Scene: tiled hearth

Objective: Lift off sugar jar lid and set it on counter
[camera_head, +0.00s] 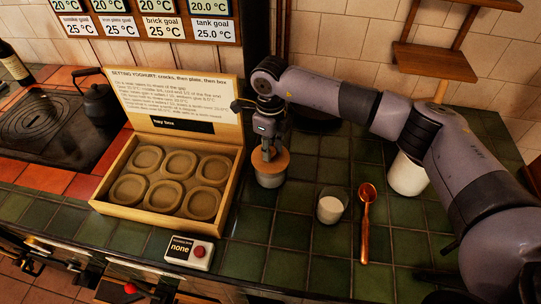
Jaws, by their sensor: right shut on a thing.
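My right gripper (268,151) reaches down from the upper right and is shut at the top of a round wooden lid (275,163). The lid sits at the top of a small grey jar (270,180) on the green tiled counter (290,231). From this angle I cannot tell whether the lid touches the jar rim or is slightly above it. The fingers hide the lid's middle. My left gripper is not in view.
A box with round hollows (123,218) stands left of the jar. A white container (408,176) is partly behind my arm.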

